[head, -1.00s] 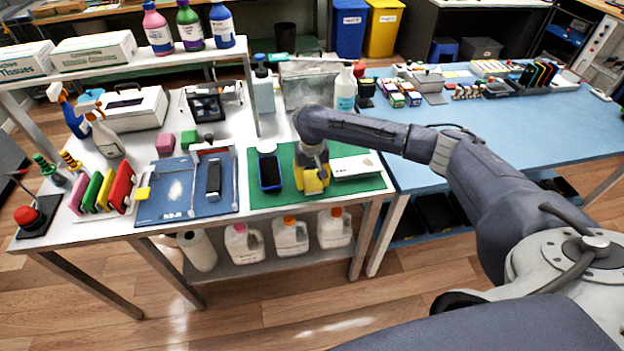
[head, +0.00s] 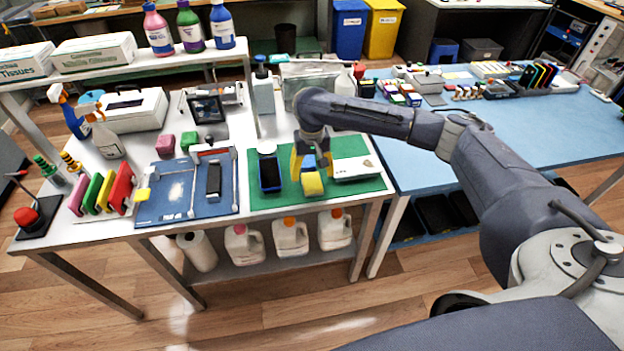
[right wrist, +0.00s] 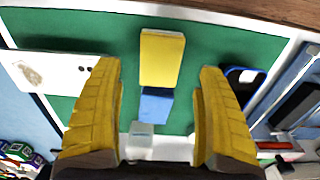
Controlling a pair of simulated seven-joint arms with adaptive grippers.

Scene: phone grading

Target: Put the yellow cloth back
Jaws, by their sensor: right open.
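The yellow cloth (head: 312,184), a thick folded block, rests on the green mat (head: 265,199) near its front edge. It also shows in the right wrist view (right wrist: 161,58), apart from both fingers. My right gripper (head: 311,160) is open and empty, just above and behind the cloth. Its two yellow fingers in the right wrist view (right wrist: 160,108) are spread wide, with the cloth beyond their tips. My left gripper is not in view.
A blue block (right wrist: 155,105) and a small pale block (right wrist: 140,138) line up with the cloth. A phone in a blue-edged tray (head: 270,171) lies left of it, a white box (head: 356,168) right. Upright coloured pieces (head: 121,188) stand at the table's left.

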